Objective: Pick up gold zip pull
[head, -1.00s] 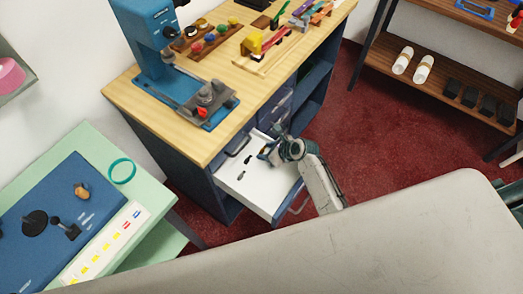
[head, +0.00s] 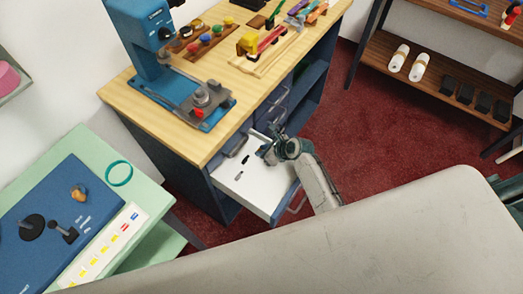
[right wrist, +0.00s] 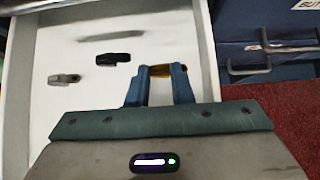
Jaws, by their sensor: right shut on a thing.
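The gold zip pull (right wrist: 160,70) is between the fingertips of my right gripper (right wrist: 160,84) in the right wrist view, mostly hidden by the blue-grey fingers. The gripper is shut on it. In the head view my right gripper (head: 266,150) is at the far part of the open white drawer (head: 250,192), and the gold pull is too small to make out there. A black zip pull (right wrist: 113,59) and a grey one (right wrist: 64,79) lie apart on the drawer floor, left of the fingers. My left gripper is not in view.
The drawer stands out from a blue cabinet under a wooden counter (head: 180,125) that holds a blue press (head: 140,45). A green table (head: 150,190) is at the left and a shelf unit (head: 440,75) at the right. Red carpet (head: 355,140) is clear between.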

